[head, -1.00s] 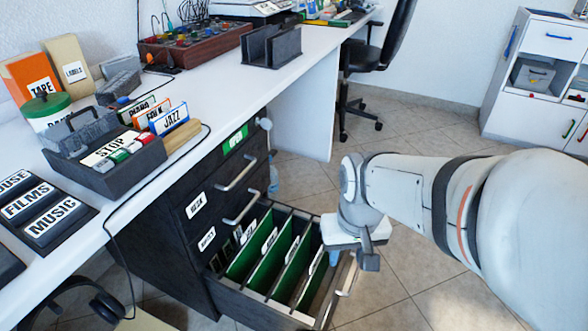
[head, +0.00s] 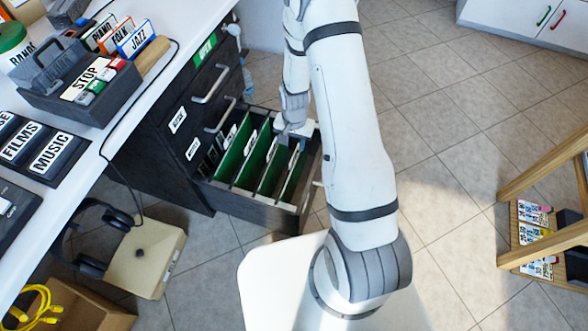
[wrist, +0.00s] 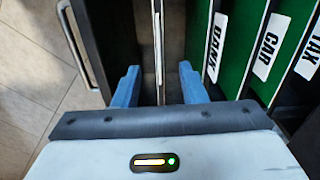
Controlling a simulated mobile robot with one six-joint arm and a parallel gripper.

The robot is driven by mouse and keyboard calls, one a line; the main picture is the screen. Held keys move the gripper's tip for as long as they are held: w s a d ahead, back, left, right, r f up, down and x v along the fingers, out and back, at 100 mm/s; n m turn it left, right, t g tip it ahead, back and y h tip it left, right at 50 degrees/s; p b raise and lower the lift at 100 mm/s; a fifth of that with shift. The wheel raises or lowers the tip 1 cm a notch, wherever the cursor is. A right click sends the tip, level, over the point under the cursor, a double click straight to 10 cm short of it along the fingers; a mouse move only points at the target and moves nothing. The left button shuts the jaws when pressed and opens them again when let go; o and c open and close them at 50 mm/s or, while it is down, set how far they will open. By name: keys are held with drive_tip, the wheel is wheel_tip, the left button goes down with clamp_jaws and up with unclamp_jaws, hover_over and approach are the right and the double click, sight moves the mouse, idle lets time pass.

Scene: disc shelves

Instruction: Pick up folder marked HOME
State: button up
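My gripper (head: 292,138) points down over the right part of the open drawer (head: 245,208). In the wrist view my gripper (wrist: 159,85) is open, its two blue fingers apart on either side of a thin upright edge (wrist: 157,45). That edge is seen edge-on and no label can be read on it. To its right are green folders marked BANK (wrist: 214,48), CAR (wrist: 266,55) and TAX (wrist: 308,52). No label reading HOME is legible. In the head view the folder labels are too small to read.
The drawer front with its handle (wrist: 79,45) lies left in the wrist view. A beige box (head: 143,258) and a wooden rack (head: 545,190) stand on the floor.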

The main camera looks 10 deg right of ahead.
sight(294, 161)
drive_tip(key=shift+m, duration=0.3)
wheel_tip(294, 161, down, 6)
drive_tip(key=shift+r+b, duration=0.15)
drive_tip(key=shift+b, duration=0.2)
wheel_tip(294, 161, down, 6)
drive_tip(key=b, duration=0.2)
drive_tip(key=shift+s+r+b, duration=0.1)
drive_tip(key=shift+r+b, duration=0.15)
drive_tip(key=shift+b, duration=0.1)
drive_tip(key=shift+r, duration=0.1)
drive_tip(key=shift+c, duration=0.6)
clamp_jaws()
